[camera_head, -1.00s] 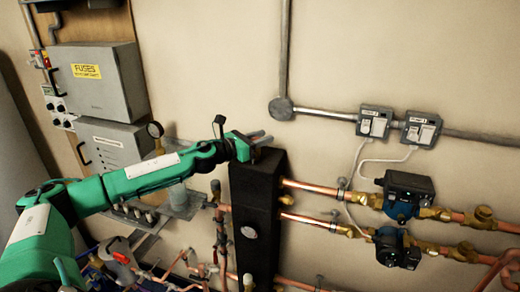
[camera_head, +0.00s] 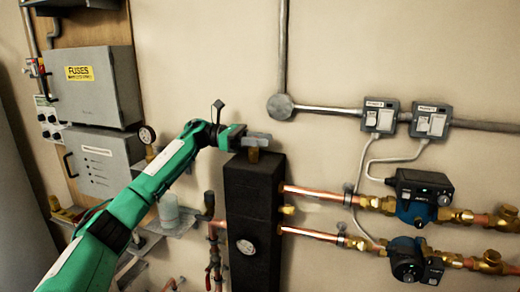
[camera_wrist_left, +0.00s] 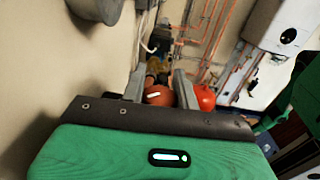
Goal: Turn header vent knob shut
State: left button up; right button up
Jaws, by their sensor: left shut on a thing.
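The tall black header (camera_head: 252,205) stands against the wall in the head view, with a round gauge on its front. A brass vent stem (camera_head: 253,155) rises from its top. My left gripper (camera_head: 257,139) is directly above this stem, fingers pointing right. In the left wrist view, a rounded orange-brown knob (camera_wrist_left: 158,96) with a white mark sits between the fingers of the left gripper (camera_wrist_left: 160,84), which is shut on it. In the head view the fingers hide the knob.
Copper pipes (camera_head: 315,194) run right from the header to two pumps (camera_head: 416,210). Grey switch boxes (camera_head: 380,117) and conduit are on the wall. A fuse box (camera_head: 92,88) is at the left. The wall above the gripper is clear.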

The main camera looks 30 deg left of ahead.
pick_arm(q)
jog(key=shift+s+r+m+g+h+b, duration=0.1)
jog(key=shift+s+m+g+h+b, duration=0.15)
jog(key=shift+m+g, duration=0.8)
jog(key=shift+m+g+h+b, duration=0.15)
jog(key=shift+m+g+b, duration=0.35)
jog(key=shift+g, duration=0.95)
pick_arm(e)
jog(key=shift+f, duration=0.8)
pick_arm(q)
jog(key=shift+m+g, duration=0.25)
jog(key=shift+g, duration=0.05)
jog(key=o, duration=1)
jog(key=shift+d, duration=0.1)
jog(key=shift+c, duration=0.2)
jog(key=shift+r, duration=0.5)
notch_tip(320, 180, up, 19)
jog(key=shift+b, duration=0.45)
pick_arm(e)
jog(key=shift+w+f, duration=0.35)
jog(key=shift+f, duration=0.05)
